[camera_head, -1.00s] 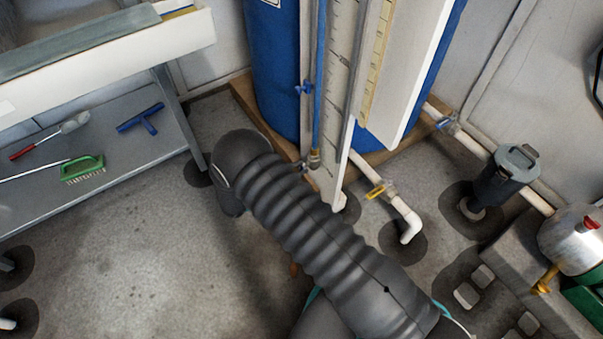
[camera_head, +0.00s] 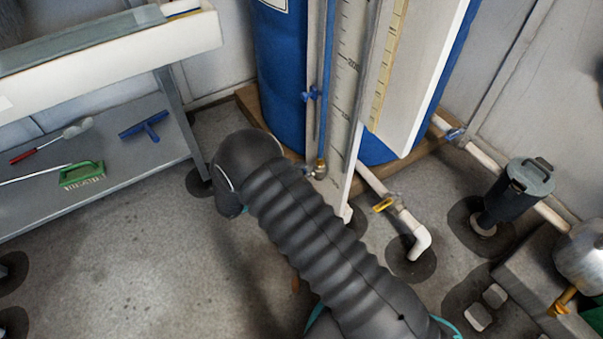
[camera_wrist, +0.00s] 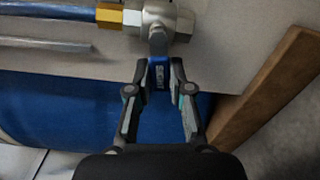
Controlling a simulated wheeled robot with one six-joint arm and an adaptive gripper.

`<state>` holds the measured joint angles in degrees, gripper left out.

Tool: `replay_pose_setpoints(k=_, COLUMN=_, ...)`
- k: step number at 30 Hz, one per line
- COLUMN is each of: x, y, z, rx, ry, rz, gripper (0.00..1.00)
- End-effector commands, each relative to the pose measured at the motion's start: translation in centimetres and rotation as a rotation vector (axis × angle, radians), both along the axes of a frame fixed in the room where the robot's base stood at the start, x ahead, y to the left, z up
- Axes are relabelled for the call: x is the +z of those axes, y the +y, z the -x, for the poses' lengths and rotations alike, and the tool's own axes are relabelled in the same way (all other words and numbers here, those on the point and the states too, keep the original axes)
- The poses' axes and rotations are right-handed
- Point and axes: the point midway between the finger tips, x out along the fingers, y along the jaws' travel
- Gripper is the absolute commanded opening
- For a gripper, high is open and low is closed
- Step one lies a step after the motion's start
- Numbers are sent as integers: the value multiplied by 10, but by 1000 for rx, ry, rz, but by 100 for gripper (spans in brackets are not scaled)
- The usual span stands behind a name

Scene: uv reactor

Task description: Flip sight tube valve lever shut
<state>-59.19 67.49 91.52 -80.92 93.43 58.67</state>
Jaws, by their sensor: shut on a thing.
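The sight tube valve (camera_wrist: 155,18) is a metal body with a brass fitting, at the top of the wrist view. It also shows in the head view (camera_head: 319,169), at the foot of the clear sight tube (camera_head: 326,90). Its lever (camera_wrist: 158,70) has a blue sleeve with lettering and points down from the valve body in the wrist view. My gripper (camera_wrist: 160,76) has its two fingers on either side of the blue sleeve, shut on it. In the head view my arm hides the gripper and the lever.
A blue tank (camera_head: 283,80) stands behind the sight tube on a wooden base (camera_wrist: 265,100). A shelf (camera_head: 110,165) with brushes is at the left. White piping with a yellow-handled valve (camera_head: 383,205) and a grey canister (camera_head: 518,188) are at the right.

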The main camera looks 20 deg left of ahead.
Motion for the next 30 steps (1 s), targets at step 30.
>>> replay_pose_setpoints(k=30, x=7, y=-1, z=0, rx=-2, ry=-131, rz=-153, gripper=33)
